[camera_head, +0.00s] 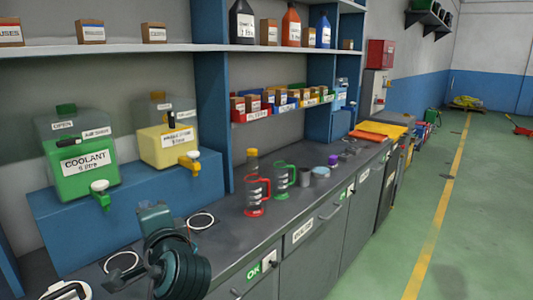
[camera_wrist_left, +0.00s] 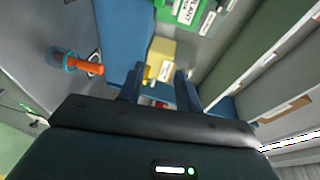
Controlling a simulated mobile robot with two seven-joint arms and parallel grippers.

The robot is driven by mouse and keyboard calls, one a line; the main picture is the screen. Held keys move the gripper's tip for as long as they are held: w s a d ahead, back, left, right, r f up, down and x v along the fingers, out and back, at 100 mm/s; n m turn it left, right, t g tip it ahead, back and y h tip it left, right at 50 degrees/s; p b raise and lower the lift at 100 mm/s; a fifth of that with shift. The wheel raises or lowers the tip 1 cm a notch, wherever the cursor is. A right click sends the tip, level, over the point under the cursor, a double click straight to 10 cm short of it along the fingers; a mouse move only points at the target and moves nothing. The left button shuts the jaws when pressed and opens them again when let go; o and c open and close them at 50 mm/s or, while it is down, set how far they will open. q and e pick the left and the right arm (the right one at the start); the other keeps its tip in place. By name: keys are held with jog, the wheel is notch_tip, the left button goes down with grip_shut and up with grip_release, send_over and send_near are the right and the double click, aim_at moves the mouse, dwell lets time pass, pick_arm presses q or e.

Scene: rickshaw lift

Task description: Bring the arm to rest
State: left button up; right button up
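My left gripper (camera_wrist_left: 159,88) shows in the left wrist view with its two dark fingers apart and nothing between them. Beyond the fingers are a blue surface and the yellow tank (camera_wrist_left: 160,55). In the head view dark, ringed parts of my arm are at the bottom left, over the front of the workbench (camera_head: 245,240). I cannot make out the fingertips there. My right gripper is in neither view.
A green coolant tank (camera_head: 85,170) and a yellow tank (camera_head: 168,145) stand on a blue riser (camera_head: 130,205). A red-handled jug (camera_head: 256,195) and a green-handled jug (camera_head: 283,180) stand on the bench. Shelves (camera_head: 160,47) overhang it.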

pick_arm(q)
jog(key=s+d+f+h, duration=0.2)
jog(key=s+f+h, duration=0.15)
jog(key=f, duration=0.75)
jog(key=s+d+f+h, duration=0.2)
jog(key=d+f+h, duration=0.15)
jog(key=f, duration=0.75)
jog(key=s+d+f+n+g+h, duration=0.1)
jog(key=s+f+n+g+h, duration=0.2)
jog(key=s+f, duration=1.1)
jog(key=s+n+h, duration=0.2)
jog(key=s+n, duration=0.1)
jog(key=n, duration=0.1)
jog(key=shift+s+d+f+n+h, duration=0.15)
jog(key=shift+d+n+h, duration=0.15)
jog(key=shift+h, duration=0.1)
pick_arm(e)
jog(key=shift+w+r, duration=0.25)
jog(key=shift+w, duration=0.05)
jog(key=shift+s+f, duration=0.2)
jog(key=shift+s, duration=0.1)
